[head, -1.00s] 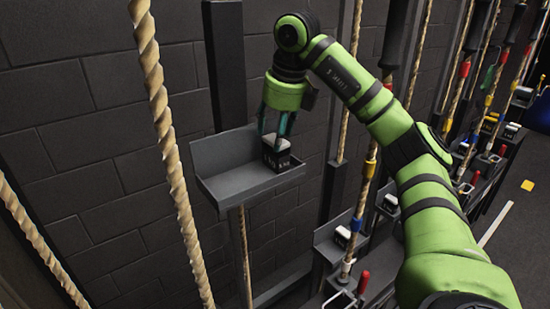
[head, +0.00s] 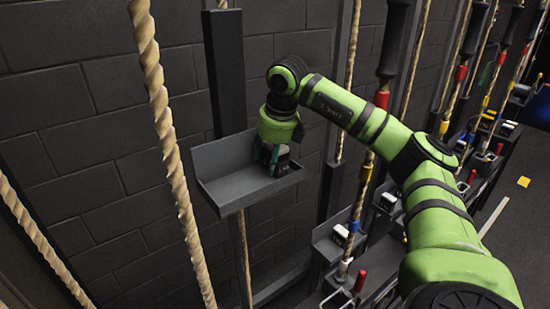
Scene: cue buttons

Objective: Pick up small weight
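The small weight (head: 283,161) is a dark block with pale markings, standing at the right end of a grey metal tray (head: 225,187) on the wall post. My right gripper (head: 271,160) has come down over the weight from above, with its teal fingers around it. The green wrist covers the top of the weight, and only part of its side shows. I cannot tell whether the fingers are closed on it or only beside it. The weight still appears to rest on the tray. My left gripper is not in view.
A thick rope (head: 167,130) hangs in front, left of the tray. A dark post (head: 225,75) stands behind the tray. More ropes, levers with red handles and trays with weights line the wall at right.

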